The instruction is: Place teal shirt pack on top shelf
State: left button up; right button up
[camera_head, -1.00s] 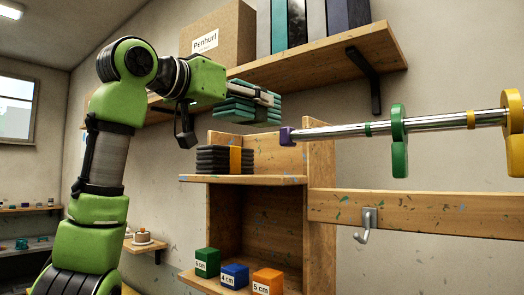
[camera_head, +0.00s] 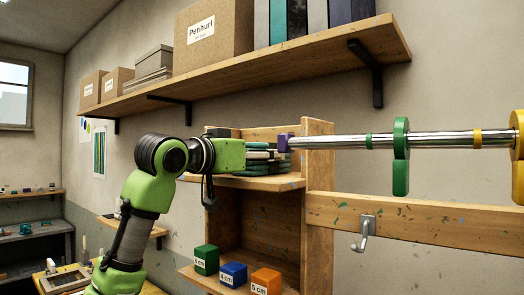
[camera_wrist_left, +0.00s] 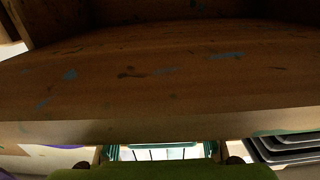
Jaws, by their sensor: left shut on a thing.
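My left gripper (camera_head: 262,152) is shut on the teal shirt pack (camera_head: 268,168), at the upper shelf (camera_head: 262,183) of the wooden unit. The pack shows as dark teal layers just above the shelf board, close to the right side panel. I cannot tell whether it touches the board. In the left wrist view, a strip of teal (camera_wrist_left: 208,149) shows between the fingers below the shelf edge. A dark layered stack (camera_wrist_left: 288,150) shows at the right there; in the head view my arm hides most of that area. My right gripper is not in view.
A metal rail (camera_head: 345,142) with a purple end and green and yellow pieces runs right of the unit. Green (camera_head: 206,259), blue (camera_head: 233,274) and orange (camera_head: 266,282) blocks stand on the lower shelf. A long wall shelf (camera_head: 330,50) with boxes is above.

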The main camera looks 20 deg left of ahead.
pick_arm(q)
jog(key=shift+s+f, duration=0.1)
jog(key=shift+s, duration=0.1)
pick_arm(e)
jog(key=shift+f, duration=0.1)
pick_arm(q)
jog(key=o, duration=1.2)
jog(key=shift+w, duration=0.1)
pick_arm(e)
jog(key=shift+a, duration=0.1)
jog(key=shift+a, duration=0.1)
pick_arm(q)
jog(key=shift+r, duration=0.2)
jog(key=shift+s+a+f+b, duration=0.1)
jog(key=shift+s+f+b, duration=0.05)
jog(key=shift+s+b, duration=0.2)
jog(key=shift+b+v, duration=3.2)
jog(key=shift+v, duration=2.5)
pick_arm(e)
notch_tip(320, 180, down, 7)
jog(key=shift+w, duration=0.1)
